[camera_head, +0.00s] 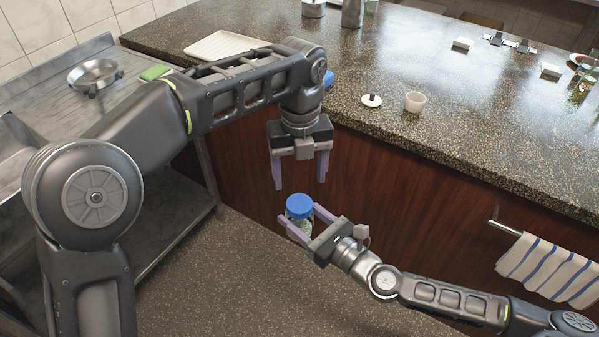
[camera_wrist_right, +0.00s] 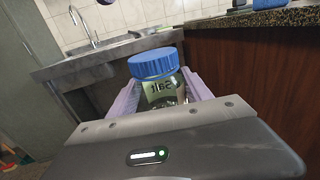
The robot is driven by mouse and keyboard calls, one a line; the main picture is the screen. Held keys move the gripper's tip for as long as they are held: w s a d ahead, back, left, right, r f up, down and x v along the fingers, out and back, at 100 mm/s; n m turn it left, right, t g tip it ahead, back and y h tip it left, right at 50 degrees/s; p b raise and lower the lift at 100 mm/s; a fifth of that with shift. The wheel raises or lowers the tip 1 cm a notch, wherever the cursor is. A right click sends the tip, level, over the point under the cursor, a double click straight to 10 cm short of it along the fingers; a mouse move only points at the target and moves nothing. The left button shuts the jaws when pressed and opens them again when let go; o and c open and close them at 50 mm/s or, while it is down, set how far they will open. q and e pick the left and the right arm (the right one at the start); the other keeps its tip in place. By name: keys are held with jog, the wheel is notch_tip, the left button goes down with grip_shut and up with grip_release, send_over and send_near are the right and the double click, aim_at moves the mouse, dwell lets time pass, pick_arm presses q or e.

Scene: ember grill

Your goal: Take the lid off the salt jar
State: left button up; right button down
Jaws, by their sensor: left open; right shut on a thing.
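The salt jar (camera_head: 300,224) is a clear jar with a blue lid (camera_head: 299,206) on top. My right gripper (camera_head: 297,228) is shut on the jar and holds it in the air in front of the counter, about upright. In the right wrist view the jar (camera_wrist_right: 163,90) shows a "Salt" label below its blue lid (camera_wrist_right: 153,63), between the two fingers. My left gripper (camera_head: 301,184) is open and empty, pointing down above the lid, apart from it.
A metal pan (camera_head: 94,75) sits at left. A striped towel (camera_head: 548,268) hangs at right.

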aim_at(300, 203)
pick_arm(q)
jog(key=shift+f, duration=4.05)
jog(key=shift+c, duration=0.3)
